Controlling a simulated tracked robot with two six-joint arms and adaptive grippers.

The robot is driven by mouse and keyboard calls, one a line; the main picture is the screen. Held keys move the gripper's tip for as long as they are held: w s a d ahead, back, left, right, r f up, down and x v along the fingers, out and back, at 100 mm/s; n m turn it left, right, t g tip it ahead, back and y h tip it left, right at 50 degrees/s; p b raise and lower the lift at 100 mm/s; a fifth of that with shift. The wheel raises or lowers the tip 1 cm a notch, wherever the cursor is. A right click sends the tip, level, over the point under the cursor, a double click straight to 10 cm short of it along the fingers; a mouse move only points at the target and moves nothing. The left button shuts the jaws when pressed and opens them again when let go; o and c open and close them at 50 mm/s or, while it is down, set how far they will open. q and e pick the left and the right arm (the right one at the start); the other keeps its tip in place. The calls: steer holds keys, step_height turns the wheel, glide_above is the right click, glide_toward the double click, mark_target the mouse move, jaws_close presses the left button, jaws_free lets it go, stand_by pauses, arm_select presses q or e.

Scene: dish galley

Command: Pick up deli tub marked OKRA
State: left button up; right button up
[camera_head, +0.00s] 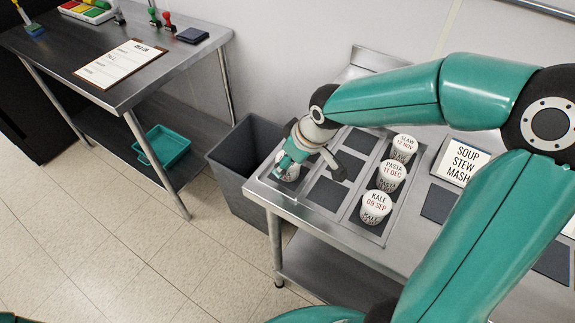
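A white deli tub (289,174) sits at the left front of the steel counter, partly covered by my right gripper (312,166). Its lid label is hidden and its side label is too small to read, so I cannot tell whether it is OKRA. My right gripper is above and beside this tub, its fingers spread apart. I cannot tell whether a finger touches the tub. No readable OKRA label shows. My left gripper is not in view.
Tubs marked KALE (376,206), PASTA (392,174) and a partly readable one (404,147) stand in a column on the right. A SOUP STEW MASH sign (464,163) is further right. A grey bin (243,158) stands left of the counter. A steel table (72,45) holds a clipboard (121,63).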

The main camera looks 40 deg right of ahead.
steer(key=c, duration=0.5)
steer(key=shift+r, duration=0.15)
